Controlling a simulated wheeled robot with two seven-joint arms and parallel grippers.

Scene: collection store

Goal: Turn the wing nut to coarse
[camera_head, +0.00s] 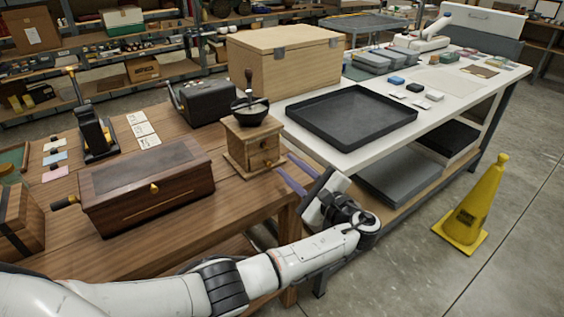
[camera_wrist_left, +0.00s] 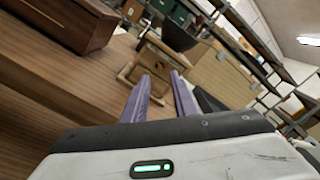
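A small wooden grinder (camera_head: 236,150) with a drawer, a round knob, a dark bowl (camera_head: 250,112) and an upright dark handle (camera_head: 248,82) stands near the right end of the wooden table. I cannot make out a wing nut or any coarse mark on it. My left gripper (camera_head: 287,169) has two purple fingers, apart and empty, just right of the grinder and pointing towards it. In the left wrist view the grinder (camera_wrist_left: 152,62) lies beyond the spread fingertips (camera_wrist_left: 160,76), partly behind them. My right gripper is not in view.
A long wooden box (camera_head: 148,188) with a side crank and a black machine (camera_head: 205,101) share the table. A black tray (camera_head: 345,117) and a large wooden case (camera_head: 284,62) stand on the white table behind. A yellow cone (camera_head: 470,210) stands on the floor at right.

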